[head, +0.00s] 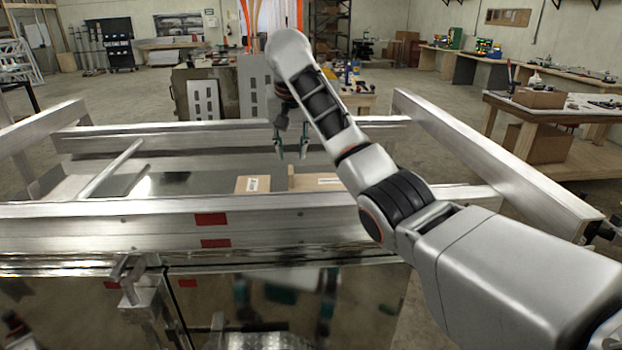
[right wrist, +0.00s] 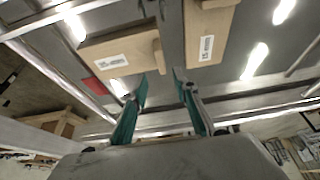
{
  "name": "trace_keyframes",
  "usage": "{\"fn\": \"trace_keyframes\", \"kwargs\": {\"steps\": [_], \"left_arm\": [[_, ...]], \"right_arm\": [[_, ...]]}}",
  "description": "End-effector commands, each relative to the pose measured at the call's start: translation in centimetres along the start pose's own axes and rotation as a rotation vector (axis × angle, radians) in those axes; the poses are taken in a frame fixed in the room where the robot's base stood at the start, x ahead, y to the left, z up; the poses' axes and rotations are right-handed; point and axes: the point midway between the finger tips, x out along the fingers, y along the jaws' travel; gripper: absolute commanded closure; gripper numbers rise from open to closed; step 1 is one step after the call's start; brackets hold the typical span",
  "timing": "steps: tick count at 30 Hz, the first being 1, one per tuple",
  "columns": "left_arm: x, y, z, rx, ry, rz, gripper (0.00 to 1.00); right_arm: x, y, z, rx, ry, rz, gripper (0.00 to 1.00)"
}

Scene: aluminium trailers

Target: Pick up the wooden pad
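Two tan wooden pads with white labels lie on the metal bed of the trailer. In the head view one pad (head: 252,184) lies left of the other pad (head: 318,184), which is partly hidden behind my right arm. In the right wrist view one pad (right wrist: 115,52) is left of centre and another pad (right wrist: 207,42) is right of centre. My right gripper (head: 291,152) hangs over the bed, above and apart from the pads. In the wrist view its teal fingers (right wrist: 161,86) are spread with nothing between them. My left gripper does not show.
An aluminium trailer rail (head: 150,225) with red patches runs across in front of the pads. A side rail (head: 490,150) stands at the right, and a thin bar (head: 110,168) crosses the bed at the left. A workbench (head: 560,105) stands beyond the right side.

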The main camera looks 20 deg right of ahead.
Motion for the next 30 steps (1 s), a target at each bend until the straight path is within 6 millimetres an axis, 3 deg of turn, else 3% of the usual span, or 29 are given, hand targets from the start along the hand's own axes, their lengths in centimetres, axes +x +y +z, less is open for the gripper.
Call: {"fn": "trace_keyframes", "kwargs": {"steps": [18, 28, 29, 30], "left_arm": [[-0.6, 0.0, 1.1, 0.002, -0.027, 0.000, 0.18], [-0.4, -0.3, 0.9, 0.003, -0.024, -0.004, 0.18], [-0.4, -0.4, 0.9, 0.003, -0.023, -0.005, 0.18], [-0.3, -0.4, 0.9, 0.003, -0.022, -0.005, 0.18]], "right_arm": [[6.8, -0.4, 0.8, 0.002, -0.003, 0.003, 0.71], [7.7, -0.4, 0.8, 0.001, -0.001, 0.002, 0.71], [7.7, -0.4, 0.8, 0.000, -0.001, 0.002, 0.73], [7.7, -0.4, 0.8, 0.000, -0.001, 0.002, 0.84]]}}
